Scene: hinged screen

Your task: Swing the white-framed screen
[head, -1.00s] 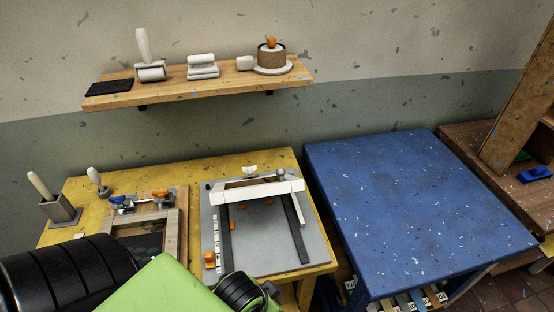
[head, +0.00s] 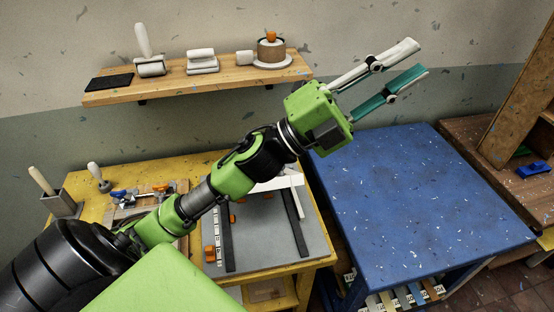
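The white-framed screen (head: 288,183) is at the back of a grey board (head: 262,247) on the yellow table. Only the right part of its white bar shows clearly; my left arm hides the rest. I cannot tell its exact tilt. My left gripper (head: 419,59) is open and empty, its two fingers apart and pointing to the upper right. In the picture it is over the wall above the blue table, well to the upper right of the screen, not touching it. My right gripper is not in view.
The blue table (head: 415,195) on the right has a clear top. A wooden shelf (head: 225,82) on the wall holds rollers and a pot. Tools and a wooden frame lie left on the yellow table (head: 95,208). Dark strips (head: 227,240) and orange pieces lie on the grey board.

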